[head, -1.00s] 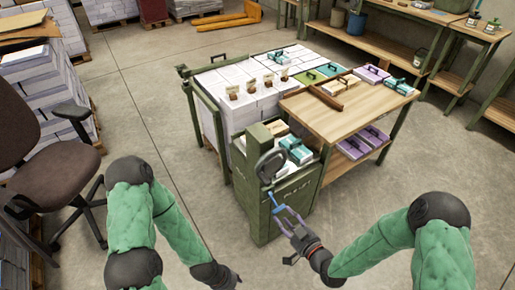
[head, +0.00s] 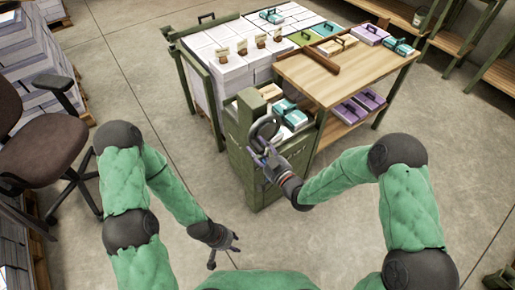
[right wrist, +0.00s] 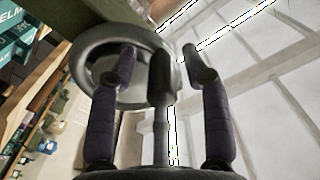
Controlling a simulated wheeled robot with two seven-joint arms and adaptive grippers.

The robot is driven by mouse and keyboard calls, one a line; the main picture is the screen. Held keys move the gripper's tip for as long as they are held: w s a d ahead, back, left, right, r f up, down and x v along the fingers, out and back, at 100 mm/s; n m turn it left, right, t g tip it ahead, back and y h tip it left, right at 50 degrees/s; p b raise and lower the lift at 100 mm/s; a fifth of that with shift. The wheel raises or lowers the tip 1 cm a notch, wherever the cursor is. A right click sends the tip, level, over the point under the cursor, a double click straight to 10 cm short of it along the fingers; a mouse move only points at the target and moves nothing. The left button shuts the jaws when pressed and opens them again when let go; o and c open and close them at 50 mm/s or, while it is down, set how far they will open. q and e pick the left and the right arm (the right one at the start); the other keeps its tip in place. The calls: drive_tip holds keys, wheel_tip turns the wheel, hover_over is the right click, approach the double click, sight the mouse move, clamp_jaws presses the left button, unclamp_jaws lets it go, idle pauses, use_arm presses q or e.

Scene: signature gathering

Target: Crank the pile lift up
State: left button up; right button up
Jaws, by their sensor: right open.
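The pile lift is a green cabinet (head: 243,165) with a round grey handwheel (head: 264,129) on its front, standing at the near corner of the paper pile. My right gripper (head: 262,157) is at the lower part of the wheel. In the right wrist view, my right gripper (right wrist: 160,60) has its two fingers apart, with the handwheel (right wrist: 88,75) just past the fingertips. My left gripper (head: 225,251) is open and empty, low over the floor.
The paper pile (head: 226,75) carries several small brown-and-white items. A wooden table (head: 335,75) with boxes stands to its right, purple boxes (head: 355,108) on its shelf. A teal box (head: 290,112) lies behind the handwheel. An office chair (head: 35,140) is at left.

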drive_tip(key=shift+w+a, duration=0.3)
drive_tip(key=shift+w, duration=0.05)
clamp_jaws()
